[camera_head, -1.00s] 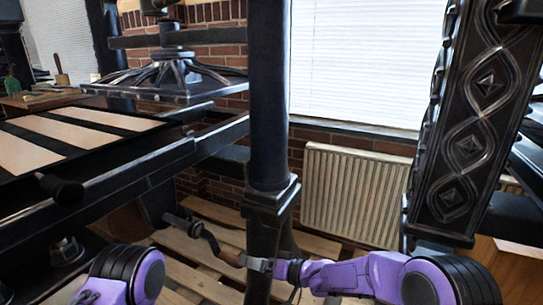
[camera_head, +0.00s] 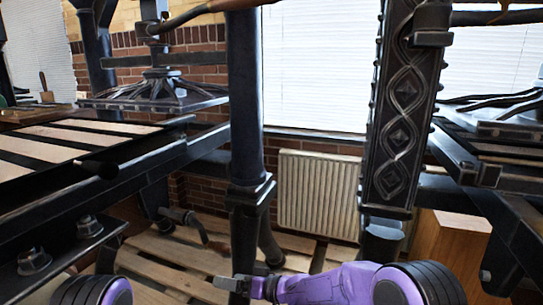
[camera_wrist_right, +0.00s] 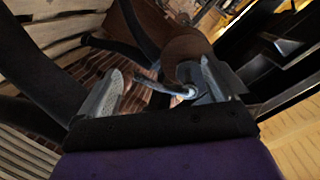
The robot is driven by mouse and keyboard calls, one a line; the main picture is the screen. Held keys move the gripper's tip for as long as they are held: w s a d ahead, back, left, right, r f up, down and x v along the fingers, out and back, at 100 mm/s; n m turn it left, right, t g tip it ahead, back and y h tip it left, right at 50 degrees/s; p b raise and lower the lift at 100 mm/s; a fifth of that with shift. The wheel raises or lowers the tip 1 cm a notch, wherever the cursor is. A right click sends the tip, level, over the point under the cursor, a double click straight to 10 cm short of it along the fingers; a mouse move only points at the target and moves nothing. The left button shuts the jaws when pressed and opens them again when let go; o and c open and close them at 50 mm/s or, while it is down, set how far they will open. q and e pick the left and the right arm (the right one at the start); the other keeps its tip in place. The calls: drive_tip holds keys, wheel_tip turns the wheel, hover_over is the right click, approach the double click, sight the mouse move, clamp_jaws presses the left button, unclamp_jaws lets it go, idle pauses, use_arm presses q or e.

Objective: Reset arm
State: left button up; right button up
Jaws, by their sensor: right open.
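My right gripper (camera_head: 230,284) is low in the head view, in front of the near press's dark post. In the right wrist view its two fingers (camera_wrist_right: 160,84) are spread with nothing held between them. The press's crank (camera_head: 192,222) hangs from the frame farther back and to the left, apart from the gripper. A grey bent rod, probably this crank (camera_wrist_right: 163,88), shows beyond the fingers in the wrist view. Only a purple and black link of my left arm shows at the lower left; its gripper is out of view.
The near press has a dark post (camera_head: 244,110), a striped bed (camera_head: 60,137) and a platen (camera_head: 150,103). An ornate column (camera_head: 402,110) and another press stand at the right, with a wooden block (camera_head: 447,250). A radiator (camera_head: 318,193) is behind. Wooden slats cover the floor.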

drive_tip(key=s+d+f+m+t+h+p, duration=0.25)
drive_tip(key=s+d+f+m+h, duration=0.35)
drive_tip(key=d, duration=0.5)
drive_tip(key=s+d+f+m+t+h+p, duration=0.1)
drive_tip(key=s+d+f+m+h+p, duration=0.3)
drive_tip(key=s+d+f, duration=0.6)
drive_tip(key=s+d+r+m+g+h+p, duration=0.1)
drive_tip(key=s+d+r+g+h+p, duration=0.2)
drive_tip(key=s+d, duration=0.6)
drive_tip(key=s+d+r+m+g+h+p, duration=0.1)
drive_tip(key=s+d+r+g+h+p, duration=0.2)
drive_tip(key=s+d, duration=0.7)
drive_tip(key=s+r+h+p, duration=0.2)
drive_tip(key=s+r+p, duration=0.1)
drive_tip(key=s, duration=0.1)
drive_tip(key=shift+s+d+r+m, duration=0.3)
drive_tip(key=shift+s, duration=0.1)
